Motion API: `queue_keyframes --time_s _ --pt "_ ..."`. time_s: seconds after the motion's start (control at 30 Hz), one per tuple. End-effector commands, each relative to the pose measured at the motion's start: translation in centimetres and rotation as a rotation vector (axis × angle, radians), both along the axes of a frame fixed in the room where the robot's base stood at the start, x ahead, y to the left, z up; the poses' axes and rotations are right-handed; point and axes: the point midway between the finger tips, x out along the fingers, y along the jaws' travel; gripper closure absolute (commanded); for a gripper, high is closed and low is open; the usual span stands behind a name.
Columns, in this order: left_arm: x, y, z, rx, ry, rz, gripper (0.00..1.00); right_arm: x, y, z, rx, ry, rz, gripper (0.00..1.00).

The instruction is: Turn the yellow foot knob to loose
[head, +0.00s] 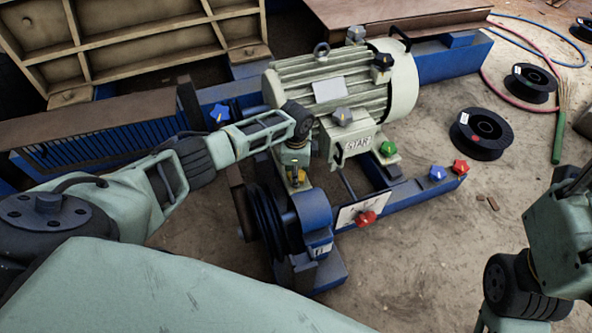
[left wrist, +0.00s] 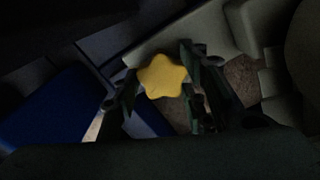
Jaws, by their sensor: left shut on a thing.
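The yellow foot knob (left wrist: 162,76) is star-shaped and sits between the two dark fingers of my left gripper (left wrist: 160,84) in the left wrist view. The fingers are shut on it from both sides. In the head view my left gripper (head: 297,163) points down at the foot of the grey-green motor (head: 330,90). Only a little yellow of the knob (head: 299,178) shows there, below the fingers. Which way the knob is turned cannot be read. My right arm shows at the right edge, but its fingers are not in view.
Green (head: 388,148), blue (head: 437,173) and red (head: 366,218) knobs are on or near the blue frame. The black belt pulley (head: 268,215) is close below.

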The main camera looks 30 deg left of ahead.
Motion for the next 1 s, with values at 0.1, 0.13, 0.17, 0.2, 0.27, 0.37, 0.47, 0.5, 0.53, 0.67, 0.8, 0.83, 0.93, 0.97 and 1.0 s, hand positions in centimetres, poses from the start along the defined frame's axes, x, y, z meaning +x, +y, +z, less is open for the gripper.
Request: queue_keyframes --time_s 0.1,0.13,0.17,0.2,0.27,0.37,0.47,0.5,0.53,0.67,0.8,0.83,0.93,0.97,1.0 --pt "-0.69 0.23 -0.40 0.005 0.019 0.015 0.87 0.04 -0.01 -0.06 0.000 0.006 0.001 0.60" --pt "-0.70 0.23 -0.41 0.005 0.019 0.017 0.87 0.04 -0.01 -0.09 0.000 0.006 0.001 0.60" --pt "-0.69 0.24 -0.43 0.005 0.019 0.018 0.87 0.04 -0.01 -0.11 0.000 0.007 0.001 0.60" --pt "-0.69 0.24 -0.44 0.005 0.019 0.019 0.87 0.04 -0.02 -0.13 0.001 0.008 0.000 0.60" --pt "-0.69 0.25 -0.46 0.005 0.019 0.019 0.87 0.05 -0.01 -0.15 0.001 0.008 0.000 0.60" --pt "-0.69 0.24 -0.47 0.005 0.019 0.019 0.87 0.05 -0.01 -0.16 0.001 0.008 0.000 0.60" --pt "-0.69 0.24 -0.47 0.005 0.019 0.018 0.87 0.06 0.00 -0.17 0.001 0.008 0.000 0.60" --pt "-0.69 0.24 -0.47 0.005 0.019 0.018 0.60 0.06 0.00 -0.17 0.001 0.008 0.000 0.60" --pt "-0.70 0.23 -0.47 0.006 0.019 0.018 0.57 0.06 0.00 -0.17 0.001 0.009 0.000 0.60" --pt "-0.65 0.22 -0.44 0.005 0.018 0.018 0.46 0.07 0.00 -0.17 0.001 0.009 0.000 0.60" --pt "-0.45 0.16 -0.30 0.003 0.012 0.017 0.44 0.07 0.00 -0.17 0.001 0.009 0.001 0.60" --pt "-0.41 0.14 -0.27 0.004 0.011 0.017 0.44 0.07 0.00 -0.17 0.001 0.009 0.001 0.60" --pt "-0.30 0.09 -0.19 0.003 0.009 0.017 0.44 0.05 -0.01 -0.15 0.000 0.007 0.001 0.60" --pt "-0.28 0.09 -0.16 0.002 0.008 0.017 0.44 0.01 -0.04 -0.10 0.000 0.005 0.001 0.60" --pt "-0.24 0.07 -0.08 0.002 0.007 0.016 0.44 -0.04 -0.06 -0.06 0.000 0.002 0.000 0.60"
